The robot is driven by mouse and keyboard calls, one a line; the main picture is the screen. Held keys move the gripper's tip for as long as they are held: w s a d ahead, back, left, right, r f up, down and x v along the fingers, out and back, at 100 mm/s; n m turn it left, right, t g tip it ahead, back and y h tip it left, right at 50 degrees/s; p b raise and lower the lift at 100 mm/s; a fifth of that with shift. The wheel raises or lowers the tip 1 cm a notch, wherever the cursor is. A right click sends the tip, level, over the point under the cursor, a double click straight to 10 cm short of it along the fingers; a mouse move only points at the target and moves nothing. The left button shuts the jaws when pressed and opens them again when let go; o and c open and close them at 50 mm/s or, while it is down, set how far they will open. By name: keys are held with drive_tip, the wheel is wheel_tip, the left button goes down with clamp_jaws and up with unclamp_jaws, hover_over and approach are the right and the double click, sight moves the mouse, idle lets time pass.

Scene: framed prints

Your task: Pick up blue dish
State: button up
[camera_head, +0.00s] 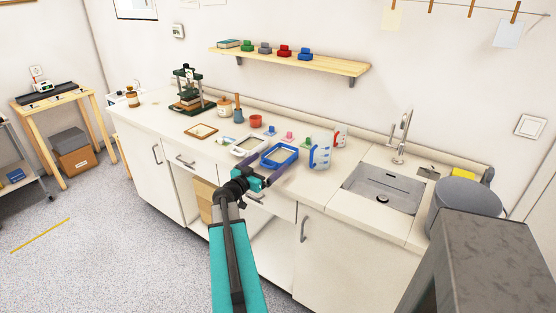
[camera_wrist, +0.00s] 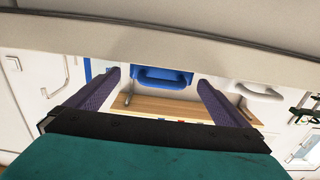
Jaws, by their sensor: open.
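The blue dish (camera_head: 281,164), a shallow rectangular tray with a raised rim, rests flat near the front edge of the white counter (camera_head: 345,206). In the wrist view, the blue dish (camera_wrist: 180,74) shows ahead, between the fingers. My gripper (camera_head: 266,166) is open and empty at the counter's front edge, with its two dark purple fingers spread at the near side of the dish. In the wrist view, my gripper (camera_wrist: 158,80) has one finger on each side. I cannot tell whether the fingers touch the rim.
A white tray (camera_head: 237,151) stands left of the dish. The sink (camera_head: 384,190) is farther right. A wall shelf (camera_head: 320,62) hangs above.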

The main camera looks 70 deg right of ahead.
sight(274, 156)
idle(0.3)
drive_tip(key=shift+r+p+x, duration=0.2)
drive_tip(key=shift+p+x, duration=0.65)
drive_tip(key=shift+x, duration=0.35)
drive_tip(key=shift+p+x, duration=0.55)
drive_tip(key=shift+x, duration=0.85)
drive_tip(key=shift+w, duration=0.1)
drive_tip(key=c, duration=1.4)
drive_tip(key=shift+o, duration=0.2)
drive_tip(key=shift+r, duration=0.3)
